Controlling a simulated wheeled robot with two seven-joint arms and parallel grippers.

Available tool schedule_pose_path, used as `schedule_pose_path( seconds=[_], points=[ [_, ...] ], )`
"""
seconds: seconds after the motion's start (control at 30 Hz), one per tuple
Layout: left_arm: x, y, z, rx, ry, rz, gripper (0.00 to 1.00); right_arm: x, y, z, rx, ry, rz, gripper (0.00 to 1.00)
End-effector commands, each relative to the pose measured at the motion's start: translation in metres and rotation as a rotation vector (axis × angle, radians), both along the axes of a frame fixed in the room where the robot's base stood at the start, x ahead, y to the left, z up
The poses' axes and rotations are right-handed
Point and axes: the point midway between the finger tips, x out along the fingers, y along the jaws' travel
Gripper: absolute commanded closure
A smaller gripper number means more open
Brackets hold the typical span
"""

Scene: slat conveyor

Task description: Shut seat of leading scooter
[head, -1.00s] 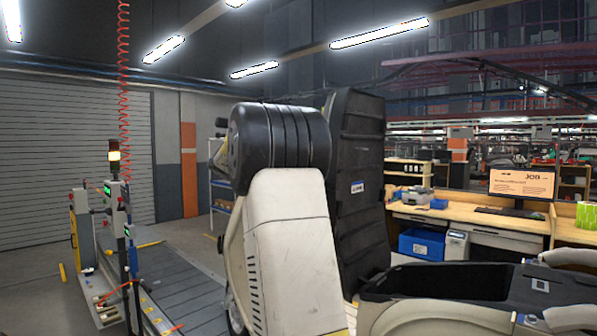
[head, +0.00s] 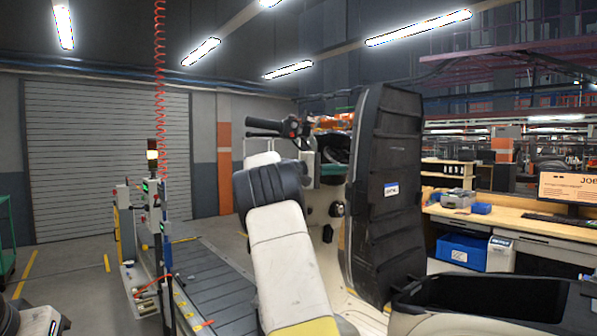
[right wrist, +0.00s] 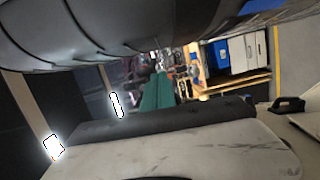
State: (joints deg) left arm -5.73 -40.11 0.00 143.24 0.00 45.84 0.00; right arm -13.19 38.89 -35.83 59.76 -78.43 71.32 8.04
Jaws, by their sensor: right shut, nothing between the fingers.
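The scooter's seat (head: 385,190) stands raised, with its black ribbed underside and a white label facing me. Below it at the lower right is the open black storage well (head: 480,300). My right arm (head: 290,250), white with a black joint, rises left of the seat. A gap shows between the arm's black joint and the seat. My right gripper is shut and empty; its fingers are largely hidden behind the arm. In the right wrist view a dark, seamed, curved surface (right wrist: 110,35) fills the top; I cannot tell whether it is the seat. My left gripper is out of view.
The scooter's handlebar (head: 275,127) and beige front body (head: 325,200) stand behind my arm. The slat conveyor (head: 215,275) runs at the left, beside a control post (head: 155,220). A workbench (head: 515,225) with a blue crate (head: 461,250) stands behind the scooter at the right.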

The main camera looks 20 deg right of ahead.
Motion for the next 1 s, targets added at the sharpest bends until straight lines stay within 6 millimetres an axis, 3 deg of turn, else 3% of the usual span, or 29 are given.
schedule_pose_path(
  seconds=[0.03, 0.3, 0.83, 1.0],
  points=[
    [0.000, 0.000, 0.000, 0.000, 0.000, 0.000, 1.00, -0.004, -0.007, 0.001, 0.001, -0.001, -0.002, 1.00],
    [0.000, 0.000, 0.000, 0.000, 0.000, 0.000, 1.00, -0.033, -0.013, -0.001, 0.001, -0.001, 0.001, 1.00],
    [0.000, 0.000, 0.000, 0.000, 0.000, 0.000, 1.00, -0.039, -0.015, -0.001, 0.001, -0.003, 0.000, 1.00],
    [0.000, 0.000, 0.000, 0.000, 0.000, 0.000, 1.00, -0.051, -0.018, 0.005, 0.011, -0.035, -0.001, 1.00]
  ],
)
